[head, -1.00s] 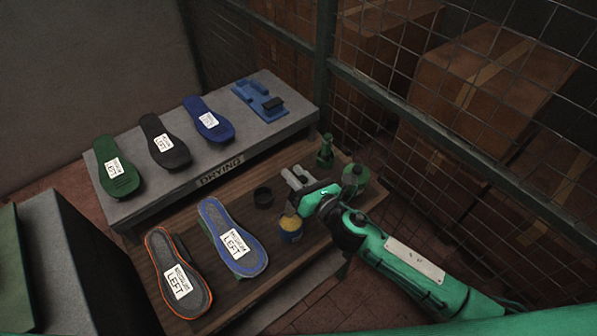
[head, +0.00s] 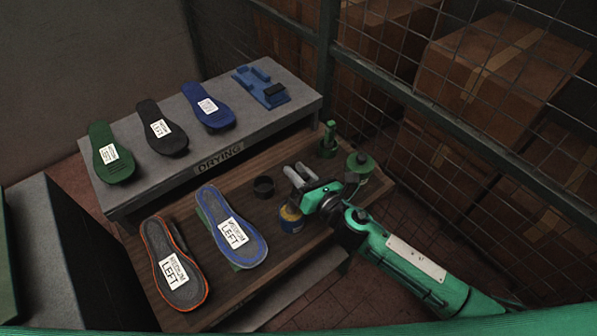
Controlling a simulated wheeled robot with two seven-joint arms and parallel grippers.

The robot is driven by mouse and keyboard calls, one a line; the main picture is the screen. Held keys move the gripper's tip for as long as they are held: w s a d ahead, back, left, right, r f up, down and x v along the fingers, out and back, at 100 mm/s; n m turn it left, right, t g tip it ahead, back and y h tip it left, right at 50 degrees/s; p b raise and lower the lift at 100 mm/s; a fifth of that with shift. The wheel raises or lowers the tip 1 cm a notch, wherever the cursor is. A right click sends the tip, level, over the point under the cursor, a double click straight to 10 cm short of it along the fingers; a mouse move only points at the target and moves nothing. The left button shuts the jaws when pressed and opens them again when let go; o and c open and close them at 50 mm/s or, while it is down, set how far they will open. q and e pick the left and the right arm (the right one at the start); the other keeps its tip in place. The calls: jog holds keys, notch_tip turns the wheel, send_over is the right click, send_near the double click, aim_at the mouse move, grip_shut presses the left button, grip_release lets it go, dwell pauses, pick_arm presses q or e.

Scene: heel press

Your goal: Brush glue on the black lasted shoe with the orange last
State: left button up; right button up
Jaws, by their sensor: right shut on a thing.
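The black lasted shoe with the orange last (head: 182,292) lies sole up at the front left of the wooden bench. Its dark sole has an orange rim and a white label reading LEFT. My right gripper (head: 300,178) is above the blue and yellow glue pot (head: 291,221), right of the shoes and apart from them. It is shut on what seems to be the glue brush, mostly hidden by the fingers and pot. I cannot tell whether its tip is in the pot. My left gripper is not in view.
A blue-soled shoe (head: 245,252) lies right of the black one. A dark ring-shaped cup (head: 263,187), a green bottle-like item (head: 328,142) and a round green item (head: 361,161) stand near the pot. The grey DRYING shelf (head: 160,185) behind bears several shoes and a blue fixture (head: 262,88).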

jog(key=shift+f+b, duration=0.45)
jog(key=shift+f, duration=0.05)
dwell(0.6)
jog(key=shift+f, duration=0.15)
dwell(0.8)
notch_tip(320, 180, up, 7)
jog(key=p, duration=0.7)
dwell(0.8)
